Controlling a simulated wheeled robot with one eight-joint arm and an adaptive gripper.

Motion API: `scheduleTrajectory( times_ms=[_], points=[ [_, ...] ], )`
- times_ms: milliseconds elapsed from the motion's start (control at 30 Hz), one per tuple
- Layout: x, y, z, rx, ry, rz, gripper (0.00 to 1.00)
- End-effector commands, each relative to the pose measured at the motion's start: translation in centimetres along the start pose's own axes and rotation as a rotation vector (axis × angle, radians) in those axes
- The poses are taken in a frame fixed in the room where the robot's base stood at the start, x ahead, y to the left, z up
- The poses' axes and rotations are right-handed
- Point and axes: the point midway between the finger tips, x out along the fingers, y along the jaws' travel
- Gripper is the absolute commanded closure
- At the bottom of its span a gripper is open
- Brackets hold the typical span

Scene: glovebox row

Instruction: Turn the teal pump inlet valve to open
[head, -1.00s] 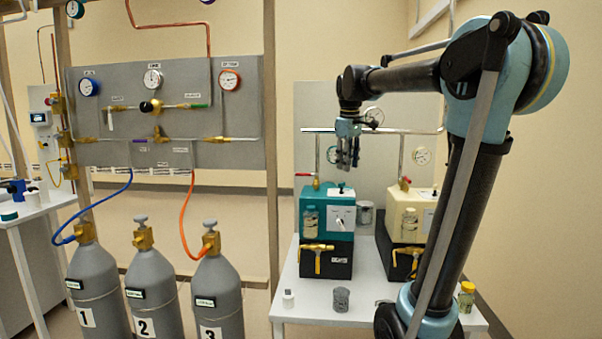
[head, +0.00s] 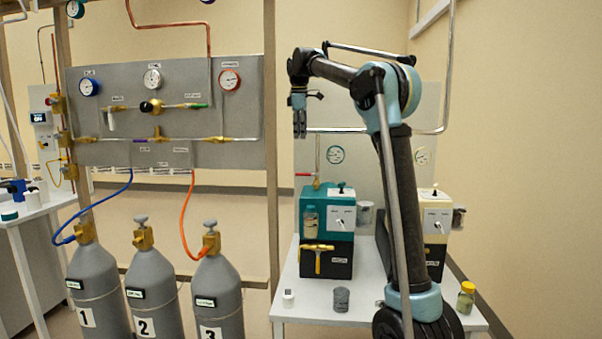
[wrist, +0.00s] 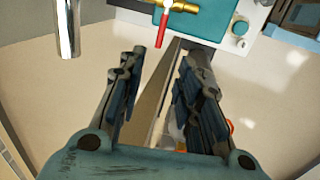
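The teal pump (head: 340,222) stands on the white bench, with a black lower body. A brass inlet valve (head: 317,184) sits on its top left, under a vertical pipe. Its red handle (head: 304,174) points left, crosswise to the pipe. In the wrist view the red handle (wrist: 163,30) and brass valve body (wrist: 182,7) show at the top edge, beyond my fingertips. My gripper (head: 299,130) hangs fingers down, above and slightly left of the valve, apart from it. In the wrist view my gripper (wrist: 163,65) is open, with nothing between its fingers.
A cream pump (head: 436,215) stands to the right, partly behind my arm. A brass tap (head: 317,250) sticks out of the teal pump's front. Pipes and gauges (head: 335,155) rise behind the pumps. Gas cylinders (head: 219,290) stand left of the bench. A grey jar (head: 341,298) stands near its front edge.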

Motion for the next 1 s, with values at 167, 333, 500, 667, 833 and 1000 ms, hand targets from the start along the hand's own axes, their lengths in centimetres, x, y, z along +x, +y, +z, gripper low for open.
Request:
scheduleTrajectory(
  times_ms=[167, 333, 500, 667, 833, 1000],
  points=[
    [1.9, 0.0, 0.0, 0.000, 0.000, 0.000, 0.68],
    [4.8, 0.0, 0.0, 0.000, 0.000, 0.000, 0.68],
    [7.8, 0.0, 0.0, 0.000, 0.000, 0.000, 0.68],
    [10.6, 0.0, 0.0, 0.000, 0.000, 0.000, 0.68],
    [13.5, 0.0, 0.0, 0.001, 0.000, 0.000, 0.68],
    [15.7, 0.0, 0.1, 0.001, 0.000, 0.000, 0.68]
  ],
)
